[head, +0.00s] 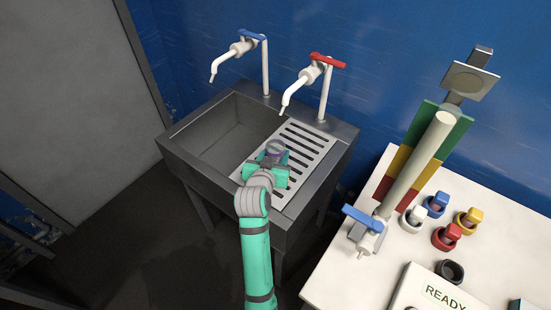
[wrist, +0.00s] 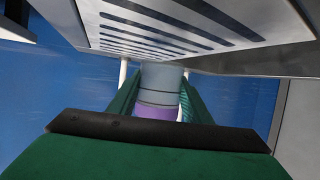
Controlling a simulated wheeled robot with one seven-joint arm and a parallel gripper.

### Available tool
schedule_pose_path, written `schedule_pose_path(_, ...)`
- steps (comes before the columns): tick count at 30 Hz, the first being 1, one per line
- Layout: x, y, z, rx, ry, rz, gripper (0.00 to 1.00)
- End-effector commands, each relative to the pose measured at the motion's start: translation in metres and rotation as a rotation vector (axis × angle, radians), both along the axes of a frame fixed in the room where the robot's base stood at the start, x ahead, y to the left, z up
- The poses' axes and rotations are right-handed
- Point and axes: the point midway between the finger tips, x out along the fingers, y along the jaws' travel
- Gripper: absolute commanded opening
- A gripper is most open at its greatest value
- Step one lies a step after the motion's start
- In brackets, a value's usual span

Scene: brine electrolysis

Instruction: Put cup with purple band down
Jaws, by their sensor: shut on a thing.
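The cup with purple band (head: 275,148) is in my gripper (head: 272,160), over the slotted drainboard (head: 318,147) of the sink. In the wrist view the cup (wrist: 161,82) is a grey cylinder with a purple band (wrist: 154,112), held between the two green fingers of my gripper (wrist: 158,98). The drainboard (wrist: 240,48) fills the top of that view, close to the cup's grey end. I cannot tell whether the cup touches it. My gripper hides part of the cup in the head view.
The empty basin (head: 228,130) lies left of the drainboard. Taps with a blue handle (head: 252,35) and a red handle (head: 328,60) stand behind. A white table (head: 335,270) at right carries several coloured cups and a sloped tube (head: 418,165). The drainboard's right part is clear.

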Motion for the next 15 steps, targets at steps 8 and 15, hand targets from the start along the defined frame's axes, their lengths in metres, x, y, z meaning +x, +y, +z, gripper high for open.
schedule_pose_path(8,0.001,-0.002,-0.034,0.000,0.002,-0.004,0.17)
schedule_pose_path(15,0.002,-0.002,-0.036,0.000,-0.001,-0.004,0.17)
